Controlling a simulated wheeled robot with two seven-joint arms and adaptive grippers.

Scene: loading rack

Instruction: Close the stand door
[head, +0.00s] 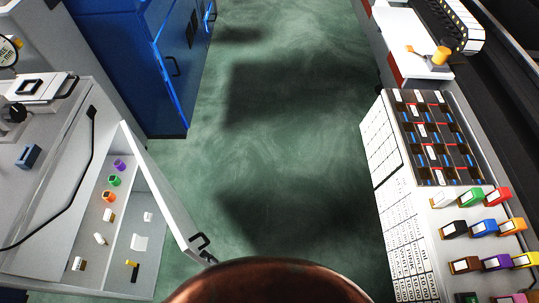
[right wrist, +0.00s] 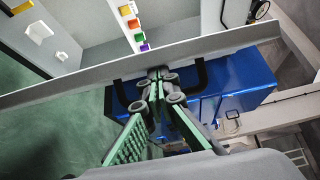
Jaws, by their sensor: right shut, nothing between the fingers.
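The stand (head: 45,205) is the pale grey cabinet at the left of the head view. Its door (head: 165,190) stands open, swung out over the green floor. A black handle (head: 200,243) is on the door near its free end. In the right wrist view the door (right wrist: 80,82) crosses the picture as a slanted grey edge, with the black handle (right wrist: 200,76) on it. My right gripper (right wrist: 157,74) is shut and empty, its tips close to the door at the handle. Whether they touch is unclear. My left gripper is not in view.
Several small coloured items, such as a green one (head: 114,181), are inside the stand. A blue cabinet (head: 130,60) stands behind it. A rack with coloured boxes (head: 484,228) is at the right. The green floor (head: 285,150) between them is clear.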

